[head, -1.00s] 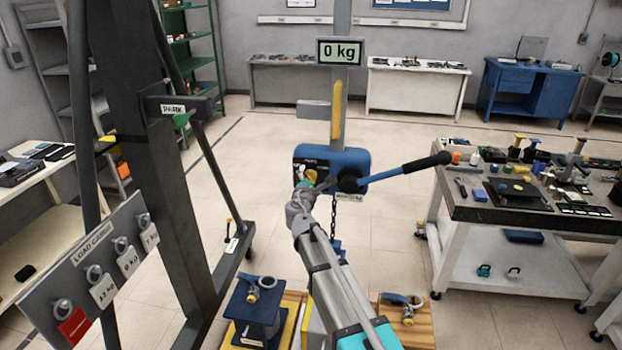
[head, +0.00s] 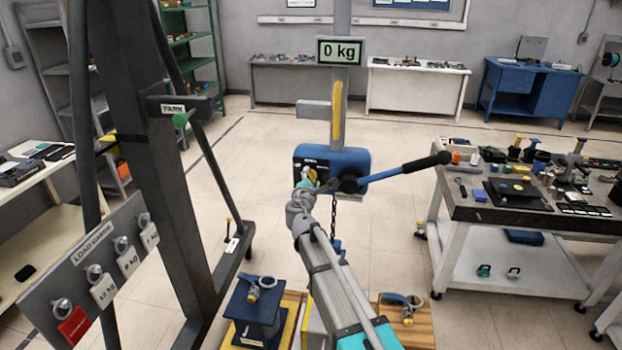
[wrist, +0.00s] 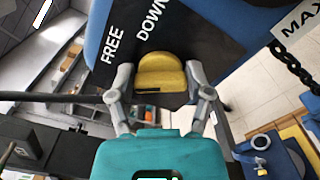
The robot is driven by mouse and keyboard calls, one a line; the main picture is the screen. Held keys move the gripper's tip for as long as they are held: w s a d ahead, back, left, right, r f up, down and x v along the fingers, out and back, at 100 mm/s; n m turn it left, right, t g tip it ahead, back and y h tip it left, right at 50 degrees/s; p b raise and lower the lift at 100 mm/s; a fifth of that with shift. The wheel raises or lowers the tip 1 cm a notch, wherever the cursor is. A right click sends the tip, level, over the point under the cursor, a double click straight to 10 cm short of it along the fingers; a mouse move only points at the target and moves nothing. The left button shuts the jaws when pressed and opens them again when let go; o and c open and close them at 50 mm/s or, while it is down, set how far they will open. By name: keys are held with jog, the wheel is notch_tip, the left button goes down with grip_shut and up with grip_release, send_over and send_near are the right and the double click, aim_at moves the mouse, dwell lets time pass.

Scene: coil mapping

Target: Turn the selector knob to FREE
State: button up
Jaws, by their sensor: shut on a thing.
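The yellow selector knob (wrist: 162,72) sits on a black label plate (wrist: 195,35) on the blue hoist body (head: 349,158). My gripper (wrist: 160,78) is shut on the knob, with one finger against each side. In the head view, the knob (head: 312,173) is small and partly hidden by my gripper. I cannot tell exactly which label the knob points to.
A black-gripped lever (head: 405,171) sticks out right of the hoist body. A chain (wrist: 291,62) hangs close by. A dark post (head: 150,200) and load card board (head: 95,265) stand left. A workbench (head: 465,212) stands right. The display (head: 340,51) reads 0 kg.

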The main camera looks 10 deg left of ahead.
jog(key=m, duration=0.6)
jog(key=shift+f+m, duration=0.15)
jog(key=shift+m, duration=0.15)
dwell(0.4)
jog(key=o, duration=1.1)
jog(key=shift+o, duration=0.2)
jog(key=s, duration=1.2)
jog(key=shift+d, duration=0.35)
